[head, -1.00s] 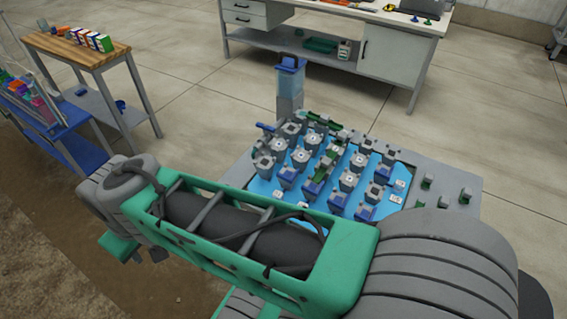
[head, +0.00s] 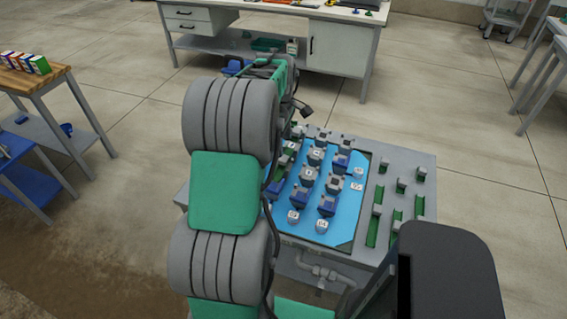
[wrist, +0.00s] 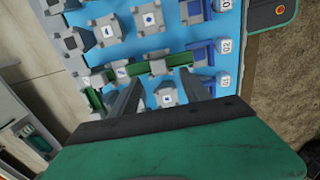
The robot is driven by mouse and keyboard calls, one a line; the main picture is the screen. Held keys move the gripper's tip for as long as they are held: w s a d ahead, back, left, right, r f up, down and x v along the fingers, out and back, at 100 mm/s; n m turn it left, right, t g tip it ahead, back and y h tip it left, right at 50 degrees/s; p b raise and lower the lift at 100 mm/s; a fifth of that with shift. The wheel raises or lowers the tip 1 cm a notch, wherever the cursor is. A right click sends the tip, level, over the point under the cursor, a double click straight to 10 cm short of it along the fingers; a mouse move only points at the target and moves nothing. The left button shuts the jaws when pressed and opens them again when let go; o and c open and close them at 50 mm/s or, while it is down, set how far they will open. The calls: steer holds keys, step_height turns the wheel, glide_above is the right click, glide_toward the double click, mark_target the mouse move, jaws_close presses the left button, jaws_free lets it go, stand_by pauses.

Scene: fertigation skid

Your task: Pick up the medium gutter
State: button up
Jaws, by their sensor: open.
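Green gutters of differing lengths lie on the grey right side of the skid table in the head view: a longer one (head: 372,231), another beside it (head: 396,221) and a short one (head: 419,207). I cannot tell for sure which is the medium gutter. In the wrist view a green gutter (wrist: 180,60) runs across the blue board through grey blocks. My gripper (wrist: 161,77) is open over the board, its fingertips near that gutter and nothing visibly held.
The blue board (head: 333,228) carries several grey and blue blocks, packed closely. A red button on a green box (wrist: 280,10) is at the wrist view's upper right. A white workbench (head: 335,50) stands behind, and a wooden-topped table (head: 35,80) is at left.

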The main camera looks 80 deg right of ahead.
mark_target(283, 158)
steer(key=f, duration=0.4)
steer(key=d+f+p, duration=0.1)
steer(key=f, duration=0.1)
steer(key=shift+f, duration=0.4)
jaws_close()
